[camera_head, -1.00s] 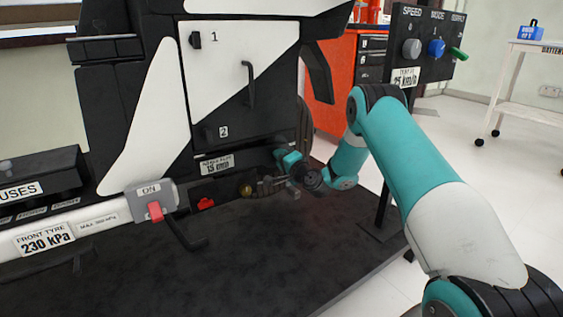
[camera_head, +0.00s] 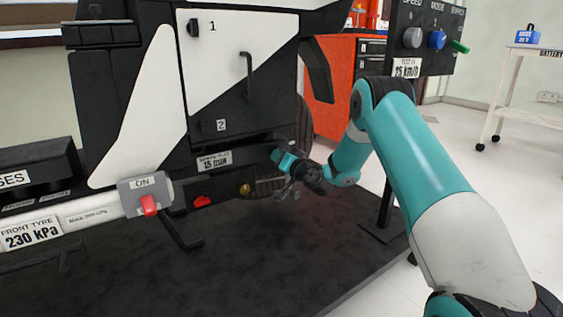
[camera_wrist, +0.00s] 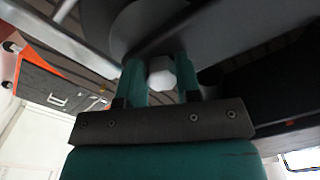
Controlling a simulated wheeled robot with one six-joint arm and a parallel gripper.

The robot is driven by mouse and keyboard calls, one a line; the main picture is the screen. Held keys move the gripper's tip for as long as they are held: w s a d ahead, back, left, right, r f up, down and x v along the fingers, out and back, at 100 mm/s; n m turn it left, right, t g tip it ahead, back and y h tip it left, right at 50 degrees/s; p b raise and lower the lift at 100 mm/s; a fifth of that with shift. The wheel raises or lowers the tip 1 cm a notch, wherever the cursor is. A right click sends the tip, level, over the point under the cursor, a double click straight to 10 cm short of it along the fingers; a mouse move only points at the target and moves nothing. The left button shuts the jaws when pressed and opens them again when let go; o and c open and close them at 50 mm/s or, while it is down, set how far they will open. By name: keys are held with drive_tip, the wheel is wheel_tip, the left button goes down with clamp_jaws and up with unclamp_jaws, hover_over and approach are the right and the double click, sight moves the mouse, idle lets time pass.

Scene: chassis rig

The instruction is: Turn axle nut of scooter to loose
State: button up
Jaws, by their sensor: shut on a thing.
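The axle nut (camera_wrist: 161,73) is a pale grey hexagonal nut in the wrist view, set against a dark round part of the scooter. My gripper (camera_wrist: 160,79) has its two teal fingers on either side of the nut, shut on it. In the head view my gripper (camera_head: 286,190) is at the low right side of the scooter (camera_head: 225,85), by the wheel. The nut cannot be made out there, as the gripper and wrist hide it.
A brass-coloured fitting (camera_head: 245,190) and a red part (camera_head: 202,201) sit left of my gripper. A grey ON switch box (camera_head: 140,190) with a red lever is further left. A control panel on a post (camera_head: 428,40) stands behind my arm. The dark platform (camera_head: 240,265) in front is clear.

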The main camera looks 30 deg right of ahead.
idle(0.4)
drive_tip(key=o, duration=0.9)
